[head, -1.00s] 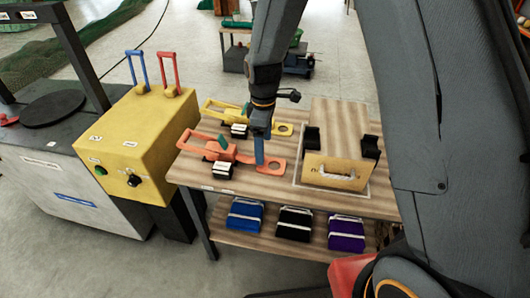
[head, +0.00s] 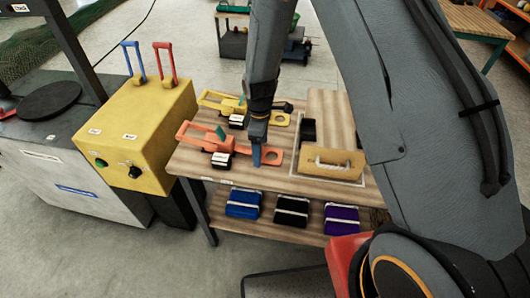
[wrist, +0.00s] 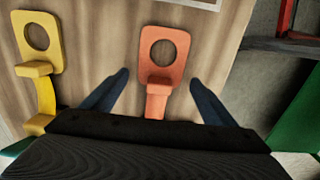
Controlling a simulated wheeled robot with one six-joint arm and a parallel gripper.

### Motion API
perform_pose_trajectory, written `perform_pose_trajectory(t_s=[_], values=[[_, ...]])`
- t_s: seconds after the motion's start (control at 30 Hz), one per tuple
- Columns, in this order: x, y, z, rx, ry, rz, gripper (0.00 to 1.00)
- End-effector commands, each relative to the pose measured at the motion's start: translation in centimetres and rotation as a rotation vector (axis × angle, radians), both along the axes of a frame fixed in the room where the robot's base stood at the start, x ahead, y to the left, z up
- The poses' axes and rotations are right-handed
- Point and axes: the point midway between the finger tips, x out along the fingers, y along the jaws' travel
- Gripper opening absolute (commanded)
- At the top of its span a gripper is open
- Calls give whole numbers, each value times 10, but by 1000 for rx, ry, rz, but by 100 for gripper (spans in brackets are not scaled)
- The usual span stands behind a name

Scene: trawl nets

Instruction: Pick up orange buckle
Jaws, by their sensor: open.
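The orange buckle (head: 224,147) lies on the wooden table (head: 262,183), its ringed tab pointing right in the head view. In the wrist view the orange buckle's tab with a round hole (wrist: 163,62) lies ahead of and between my fingers. My gripper (head: 257,158) points down over the table at the buckle's right part. In the wrist view my gripper (wrist: 155,95) is open, with one blue finger on each side of the orange tab and nothing held. The buckle's rear part is hidden by the gripper body in the wrist view.
A yellow buckle (head: 222,103) lies parallel behind the orange one, and shows left in the wrist view (wrist: 38,48). A wooden box with a handle (head: 330,163) stands right. A yellow control box (head: 140,130) with levers stands left. Blue, black and purple packs fill the lower shelf.

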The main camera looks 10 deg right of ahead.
Motion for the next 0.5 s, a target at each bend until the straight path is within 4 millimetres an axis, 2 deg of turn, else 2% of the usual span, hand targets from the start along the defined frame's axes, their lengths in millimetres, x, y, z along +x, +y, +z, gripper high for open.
perform_pose_trajectory(t_s=[0.3,0.5], values=[[0,0,-4,0,-1,-1,80],[0,0,-4,0,-1,-1,46]])
